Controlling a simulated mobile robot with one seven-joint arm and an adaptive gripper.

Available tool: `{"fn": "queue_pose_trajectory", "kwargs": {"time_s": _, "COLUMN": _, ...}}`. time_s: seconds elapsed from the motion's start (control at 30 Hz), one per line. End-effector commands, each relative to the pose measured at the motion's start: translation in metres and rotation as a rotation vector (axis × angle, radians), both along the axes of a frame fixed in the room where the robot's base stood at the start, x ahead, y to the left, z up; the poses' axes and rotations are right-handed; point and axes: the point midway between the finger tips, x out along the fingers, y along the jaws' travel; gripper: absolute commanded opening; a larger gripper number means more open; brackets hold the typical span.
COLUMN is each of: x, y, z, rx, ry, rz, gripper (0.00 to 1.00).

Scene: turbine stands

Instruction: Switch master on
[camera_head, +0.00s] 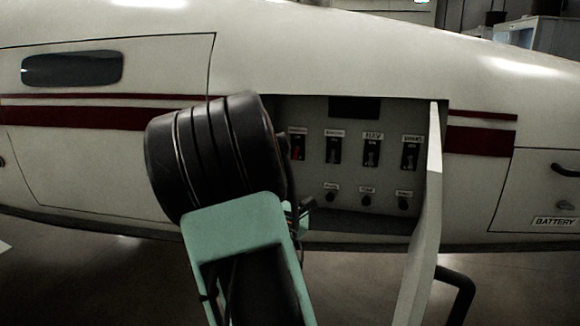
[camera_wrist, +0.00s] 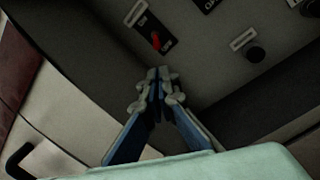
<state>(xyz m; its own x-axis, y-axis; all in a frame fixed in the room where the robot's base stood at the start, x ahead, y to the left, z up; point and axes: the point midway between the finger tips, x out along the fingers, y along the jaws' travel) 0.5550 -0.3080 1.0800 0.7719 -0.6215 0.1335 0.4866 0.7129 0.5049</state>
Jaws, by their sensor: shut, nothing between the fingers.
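The red-levered switch (camera_head: 298,148) is the leftmost of the top row in the recessed panel. Its label is too small to read surely, but it looks like the master switch. In the wrist view its red lever (camera_wrist: 156,41) sits toward the plate's lower end, away from the label. My gripper (camera_wrist: 160,74) is shut and empty, its tips just below that switch in the wrist picture. I cannot tell the exact gap, but they look apart. In the head view my gripper (camera_head: 304,205) is mostly hidden behind my arm.
Several black-plated switches, including NAV (camera_head: 371,152), run to the right. A row of black knobs (camera_head: 366,200) lies below. The recess edge and a pale open door (camera_head: 425,220) bound the right side. A BATTERY label (camera_head: 554,222) is on the white body farther right.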

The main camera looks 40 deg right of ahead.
Motion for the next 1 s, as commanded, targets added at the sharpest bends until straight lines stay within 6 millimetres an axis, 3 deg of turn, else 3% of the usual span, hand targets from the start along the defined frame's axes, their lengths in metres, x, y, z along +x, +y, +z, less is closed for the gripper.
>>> {"fn": "queue_pose_trajectory", "kwargs": {"time_s": 0.37, "x": 0.005, "y": -0.004, "z": 0.001, "rx": 0.001, "ry": -0.002, "rz": 0.000, "gripper": 0.00}}
{"fn": "queue_pose_trajectory", "kwargs": {"time_s": 0.8, "x": 0.058, "y": -0.048, "z": 0.010, "rx": 0.001, "ry": -0.002, "rz": -0.001, "gripper": 0.00}}
{"fn": "queue_pose_trajectory", "kwargs": {"time_s": 1.0, "x": 0.073, "y": -0.059, "z": 0.013, "rx": 0.002, "ry": -0.003, "rz": 0.000, "gripper": 0.00}}
